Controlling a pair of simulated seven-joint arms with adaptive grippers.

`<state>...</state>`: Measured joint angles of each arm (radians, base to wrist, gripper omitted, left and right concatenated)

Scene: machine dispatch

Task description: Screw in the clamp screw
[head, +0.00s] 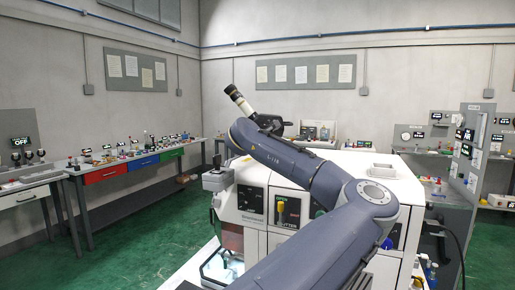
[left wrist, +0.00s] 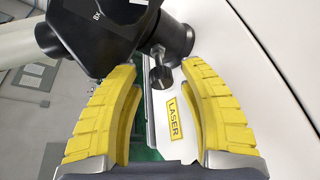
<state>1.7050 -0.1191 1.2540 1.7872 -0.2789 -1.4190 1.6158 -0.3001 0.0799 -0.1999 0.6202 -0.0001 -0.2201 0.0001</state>
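The clamp screw (left wrist: 161,76) shows in the left wrist view as a small dark knob on a thin stem. The stem meets a black housing (left wrist: 105,32) with a short round barrel. My left gripper (left wrist: 158,70) is open, its yellow fingers to either side of the knob, with gaps and no visible contact. In the head view a black and white tube (head: 239,100) rises with a dark body (head: 270,122) behind my arm. My left gripper's fingers are hidden there. My right gripper is not in view.
A white machine (head: 405,185) stands under my arm, with a shutter lever (head: 280,206) on its front. A LASER label (left wrist: 174,118) is on a white panel near the fingers. A small white tray (head: 382,171) lies on top. Benches line the left wall; green floor is open there.

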